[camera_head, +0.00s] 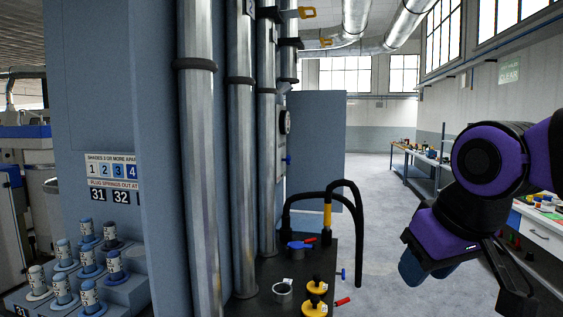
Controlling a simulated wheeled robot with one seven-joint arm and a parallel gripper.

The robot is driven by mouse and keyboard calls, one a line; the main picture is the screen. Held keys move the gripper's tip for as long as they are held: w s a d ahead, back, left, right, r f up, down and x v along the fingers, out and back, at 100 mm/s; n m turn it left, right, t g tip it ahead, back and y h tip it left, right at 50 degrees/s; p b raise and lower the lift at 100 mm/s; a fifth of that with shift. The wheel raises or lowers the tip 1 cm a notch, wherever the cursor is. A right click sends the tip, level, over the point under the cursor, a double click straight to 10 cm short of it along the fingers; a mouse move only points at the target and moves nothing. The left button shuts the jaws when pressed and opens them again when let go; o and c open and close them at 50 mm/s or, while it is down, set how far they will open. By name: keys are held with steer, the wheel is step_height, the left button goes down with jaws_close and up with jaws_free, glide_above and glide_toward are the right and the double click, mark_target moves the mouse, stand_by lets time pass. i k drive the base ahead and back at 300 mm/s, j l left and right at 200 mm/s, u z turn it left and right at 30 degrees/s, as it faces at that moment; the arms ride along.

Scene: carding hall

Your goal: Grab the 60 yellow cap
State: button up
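Two yellow caps with black knobs stand on a dark bench top (265,291) at the lower middle. The rear yellow cap (317,288) stands just behind the front yellow cap (313,308), which is close to the bottom edge of the picture. I cannot read a number on either, so I cannot tell which is the 60. My purple arm hangs at the right, over the floor. The dark part at its end, my gripper (515,290), is at the lower right, well apart from the caps and partly cut off. I cannot tell whether it is open.
Black hoses (357,240) arch over the bench's back. Tall metal pipes (200,160) rise at its left. Numbered blue plugs (88,262) stand far left. Floor (385,210) is clear between bench and right-hand tables.

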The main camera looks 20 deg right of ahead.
mark_target(315, 286)
steer(key=i+l+u, duration=0.1)
steer(key=u, duration=0.55)
steer(key=l+u, duration=0.4)
steer(key=l, duration=0.55)
steer(key=l+u, duration=0.4)
steer(key=l, duration=1.5)
steer(key=k+l, duration=0.15)
steer(key=l, duration=0.8)
steer(key=u, duration=0.05)
